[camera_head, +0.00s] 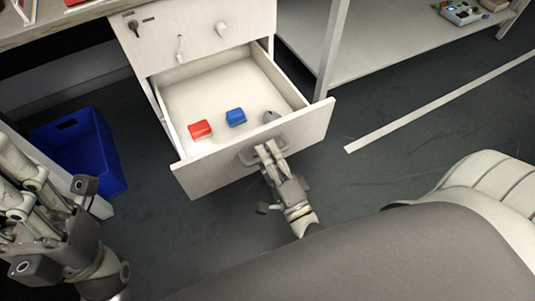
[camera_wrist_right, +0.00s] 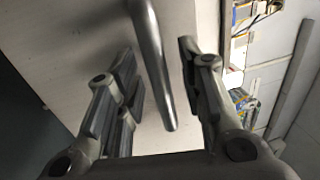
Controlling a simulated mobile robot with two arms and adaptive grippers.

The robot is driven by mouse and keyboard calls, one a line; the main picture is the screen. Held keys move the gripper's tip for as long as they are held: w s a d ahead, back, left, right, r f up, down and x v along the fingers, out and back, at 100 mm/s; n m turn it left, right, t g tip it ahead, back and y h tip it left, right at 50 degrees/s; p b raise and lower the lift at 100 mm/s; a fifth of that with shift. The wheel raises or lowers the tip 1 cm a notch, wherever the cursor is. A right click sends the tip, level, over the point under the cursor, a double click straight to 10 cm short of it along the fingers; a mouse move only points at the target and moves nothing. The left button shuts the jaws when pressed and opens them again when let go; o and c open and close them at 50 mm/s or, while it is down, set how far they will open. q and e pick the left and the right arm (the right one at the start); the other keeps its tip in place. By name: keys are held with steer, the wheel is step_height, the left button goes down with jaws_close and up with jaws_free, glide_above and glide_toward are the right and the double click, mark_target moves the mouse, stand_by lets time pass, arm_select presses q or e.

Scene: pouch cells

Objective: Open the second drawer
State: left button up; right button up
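The second drawer (camera_head: 312,128), below the closed top drawer of a white cabinet, stands pulled well out. Its inside is visible from above. My right gripper (camera_head: 268,148) is at the handle (camera_head: 246,157) on the drawer's front. In the right wrist view, the handle bar (camera_wrist_right: 152,55) lies between the two fingers of my right gripper (camera_wrist_right: 158,60), with gaps on both sides, so the fingers are open around it. My left gripper (camera_head: 56,226) is at the lower left, fingers spread and empty, away from the drawer.
In the drawer lie a red block (camera_head: 200,129), a blue block (camera_head: 236,117) and a small grey object (camera_head: 271,116). A blue bin (camera_head: 112,165) stands on the floor left of the cabinet. A shelf (camera_head: 385,45) is at the upper right. Floor right of the drawer is mostly clear.

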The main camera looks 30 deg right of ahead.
steer(key=s+f, duration=0.2)
steer(key=s, duration=0.9)
steer(key=shift+s+d+f, duration=0.15)
steer(key=shift+s+d, duration=0.05)
steer(key=shift+s, duration=0.15)
